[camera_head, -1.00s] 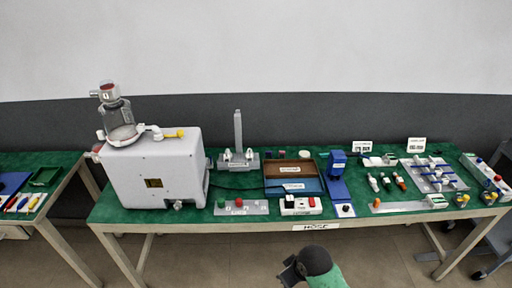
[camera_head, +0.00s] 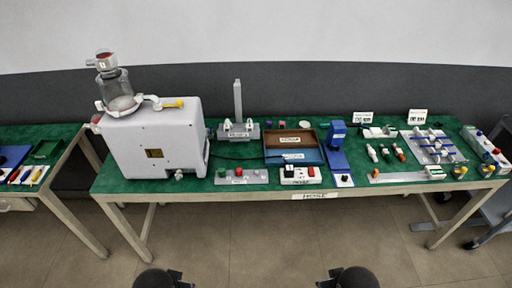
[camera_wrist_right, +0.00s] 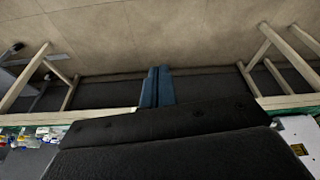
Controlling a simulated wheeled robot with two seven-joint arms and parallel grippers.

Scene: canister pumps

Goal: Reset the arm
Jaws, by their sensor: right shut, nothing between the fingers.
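My right gripper (camera_head: 328,279) is at the bottom edge of the head view, in front of the table and below its top. In the right wrist view its two blue fingers (camera_wrist_right: 156,87) are together with nothing between them. My left gripper (camera_head: 180,279) is at the bottom edge, left of the right one, also clear of the table. It is small, dark and partly cut off, so its jaws cannot be made out.
A green-topped table (camera_head: 330,201) stands ahead. It bears a white canister pump machine (camera_head: 155,145), a brown and blue tray (camera_head: 290,138), a button strip (camera_head: 241,177) and a grey rack (camera_head: 434,147). A second table (camera_head: 62,133) is at the left. Floor before my arms is clear.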

